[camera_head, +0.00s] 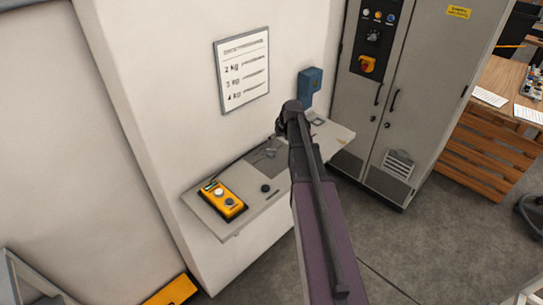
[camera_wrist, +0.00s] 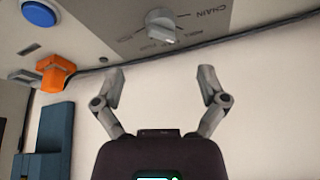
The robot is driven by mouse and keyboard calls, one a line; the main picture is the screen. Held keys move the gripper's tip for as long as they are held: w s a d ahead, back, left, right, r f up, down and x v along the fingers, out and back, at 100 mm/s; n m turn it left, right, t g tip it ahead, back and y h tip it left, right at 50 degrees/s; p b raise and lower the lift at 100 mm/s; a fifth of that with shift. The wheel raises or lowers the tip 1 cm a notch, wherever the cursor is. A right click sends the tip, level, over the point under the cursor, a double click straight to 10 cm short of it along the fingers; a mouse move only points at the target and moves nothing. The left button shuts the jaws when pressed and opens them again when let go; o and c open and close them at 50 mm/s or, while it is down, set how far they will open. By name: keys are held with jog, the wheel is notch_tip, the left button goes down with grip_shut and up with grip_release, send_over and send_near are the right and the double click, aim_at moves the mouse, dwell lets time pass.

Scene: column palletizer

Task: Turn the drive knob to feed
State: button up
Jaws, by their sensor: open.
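A light grey ridged knob (camera_wrist: 161,24) sits on a dark grey plate (camera_wrist: 120,28) at the top middle of the wrist view. The lettering around it is upside down; "CHAIN" reads to its right and the rest is too small to read surely. Which label the knob points at I cannot tell. My gripper (camera_wrist: 161,80) is open and empty, its two fingers spread wide, with the knob beyond and roughly midway between the tips, apart from them. In the head view the dark plate (camera_head: 262,167) lies on the wall shelf, with my arm partly in front.
The grey shelf (camera_head: 234,222) also bears a yellow control box (camera_head: 216,203) and a small black knob (camera_head: 265,188). The wrist view shows a blue button (camera_wrist: 39,13), an orange part (camera_wrist: 55,74) and a blue box (camera_wrist: 50,138). A grey cabinet (camera_head: 425,100) stands right.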

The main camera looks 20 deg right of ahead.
aim_at(272, 151)
jog(key=shift+b+x, duration=3.95)
jog(key=shift+x, duration=0.65)
jog(key=shift+w, duration=0.1)
jog(key=c, duration=1.1)
